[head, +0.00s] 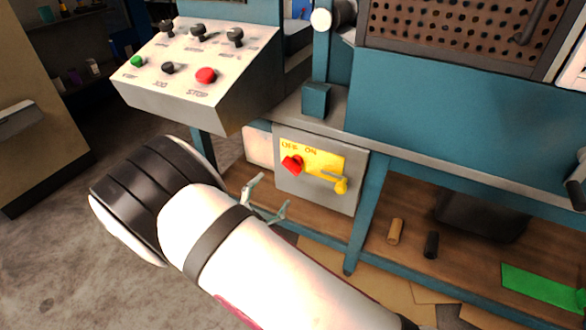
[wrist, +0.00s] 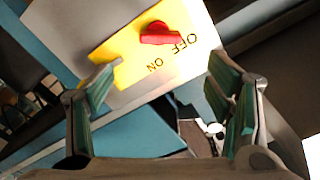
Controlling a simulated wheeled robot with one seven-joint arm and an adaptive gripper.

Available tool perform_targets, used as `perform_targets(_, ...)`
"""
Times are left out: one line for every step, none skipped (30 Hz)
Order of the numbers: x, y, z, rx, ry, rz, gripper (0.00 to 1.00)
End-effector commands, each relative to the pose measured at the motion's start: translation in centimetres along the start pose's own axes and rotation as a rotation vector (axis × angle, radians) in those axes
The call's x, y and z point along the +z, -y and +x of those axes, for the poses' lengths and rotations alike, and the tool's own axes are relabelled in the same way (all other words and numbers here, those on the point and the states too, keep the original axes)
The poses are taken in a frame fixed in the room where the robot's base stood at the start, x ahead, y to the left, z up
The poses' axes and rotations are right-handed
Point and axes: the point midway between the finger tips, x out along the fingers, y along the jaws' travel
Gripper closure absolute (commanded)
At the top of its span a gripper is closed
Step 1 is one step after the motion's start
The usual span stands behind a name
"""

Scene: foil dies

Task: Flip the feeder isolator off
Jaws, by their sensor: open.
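The feeder isolator is a grey box (head: 315,195) under the bench, with a yellow plate (head: 322,160) marked OFF and ON. A red knob (head: 292,165) sits on the left of the plate. It also shows at the top of the wrist view (wrist: 160,35), beside the OFF lettering. I cannot tell which label it points to. My gripper (head: 274,196) is in front of the box, below and left of the knob in the head view. In the wrist view its fingers (wrist: 165,95) are spread and empty, with the knob beyond them, apart from both.
A yellow piece (head: 341,186) hangs at the plate's lower right. A sloped control console (head: 200,75) with a red STOP button stands above left. A teal bench leg (head: 362,225) stands right of the box. Small cylinders (head: 396,231) lie on the lower shelf.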

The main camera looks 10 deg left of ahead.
Motion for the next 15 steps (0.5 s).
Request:
perform_targets(0.0, -0.1, 0.8, 0.001, -0.002, 0.001, 0.27)
perform_targets(0.0, -0.1, 1.3, 0.001, -0.002, 0.001, 0.27)
perform_targets(0.0, -0.1, 2.0, 0.002, -0.001, 0.001, 0.27)
perform_targets(0.0, -0.1, 2.6, 0.003, -0.002, 0.001, 0.27)
perform_targets(0.0, -0.1, 3.2, 0.002, -0.002, 0.001, 0.27)
perform_targets(0.1, -0.1, 4.0, 0.002, -0.001, 0.001, 0.27)
perform_targets(0.0, -0.1, 4.6, 0.002, 0.0, 0.001, 0.27)
perform_targets(0.0, -0.1, 5.2, 0.003, -0.001, 0.001, 0.27)
perform_targets(0.1, -0.1, 6.0, 0.002, -0.001, 0.001, 0.27)
perform_targets(0.1, -0.1, 6.6, 0.001, 0.0, 0.001, 0.27)
perform_targets(0.1, -0.1, 7.2, 0.002, 0.0, 0.001, 0.27)
perform_targets(0.1, -0.1, 7.9, 0.002, 0.0, 0.001, 0.27)
perform_targets(0.1, -0.1, 8.5, 0.002, 0.0, 0.001, 0.27)
perform_targets(0.1, -0.1, 9.0, 0.001, 0.0, 0.002, 0.27)
perform_targets(0.1, -0.1, 9.6, 0.001, 0.0, 0.002, 0.27)
